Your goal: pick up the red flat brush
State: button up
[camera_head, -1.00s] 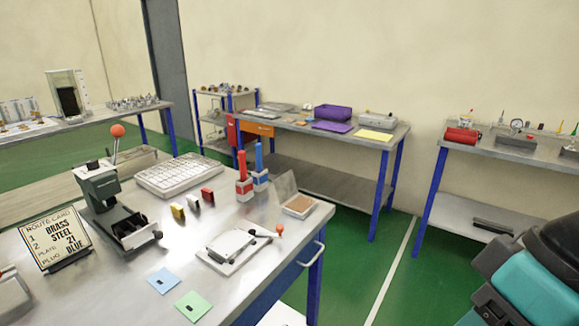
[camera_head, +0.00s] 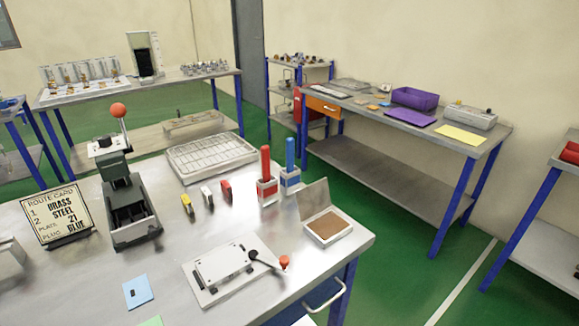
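A red upright handle (camera_head: 265,161) stands in a small red-and-white holder (camera_head: 267,195) towards the back right of the near metal workbench. It looks like the red brush, but its bristle end is hidden in the holder. A similar blue handle (camera_head: 290,153) stands in a holder close to its right. A small red block (camera_head: 226,190) lies to its left, beside a white one (camera_head: 207,196) and a yellow one (camera_head: 187,203). My gripper is not in view.
On the workbench (camera_head: 75,285) are a lever press (camera_head: 130,210), a compartment tray (camera_head: 210,157), a clamp plate (camera_head: 225,268), an open box with a brown pad (camera_head: 328,226) and a route card (camera_head: 55,212). Green floor (camera_head: 410,270) is free to the right.

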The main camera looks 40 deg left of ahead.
aim_at(265, 150)
jog(key=u, duration=0.25)
jog(key=i, duration=0.6)
jog(key=u, duration=0.85)
jog(key=i, duration=0.4)
jog(key=u, duration=0.4)
